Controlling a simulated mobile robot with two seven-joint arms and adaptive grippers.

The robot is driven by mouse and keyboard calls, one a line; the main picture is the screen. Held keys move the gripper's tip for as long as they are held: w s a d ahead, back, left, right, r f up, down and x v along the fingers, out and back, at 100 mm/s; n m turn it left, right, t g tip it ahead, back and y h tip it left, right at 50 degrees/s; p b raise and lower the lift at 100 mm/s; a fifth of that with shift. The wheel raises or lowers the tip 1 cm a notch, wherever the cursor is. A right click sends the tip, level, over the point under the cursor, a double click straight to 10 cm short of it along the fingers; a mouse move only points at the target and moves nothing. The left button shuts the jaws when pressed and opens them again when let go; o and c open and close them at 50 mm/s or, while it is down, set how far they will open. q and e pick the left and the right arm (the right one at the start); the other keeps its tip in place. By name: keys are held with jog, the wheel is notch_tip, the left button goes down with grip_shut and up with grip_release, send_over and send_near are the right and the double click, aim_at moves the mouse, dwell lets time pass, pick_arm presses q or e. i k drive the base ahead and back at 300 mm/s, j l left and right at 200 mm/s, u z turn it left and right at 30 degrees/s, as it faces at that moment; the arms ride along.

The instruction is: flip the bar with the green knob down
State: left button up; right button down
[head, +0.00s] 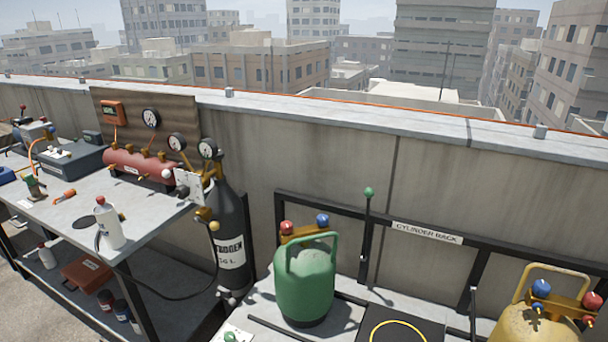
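The bar (366,228) with the green knob (369,192) stands upright in the head view. The knob is at its top, and the bar rises in front of the grey wall beside the cylinder rack's dark frame. Its lower end is near the rack's shelf, to the right of a green cylinder (305,282). Neither of my grippers shows in this view.
A yellow cylinder (540,318) stands at the right. A dark nitrogen cylinder (231,240) and a cluttered workbench (150,228) are on the left. A black pad with a yellow ring (398,324) lies below the bar.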

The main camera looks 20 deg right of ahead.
aim_at(369, 193)
jog(key=z, duration=1.15)
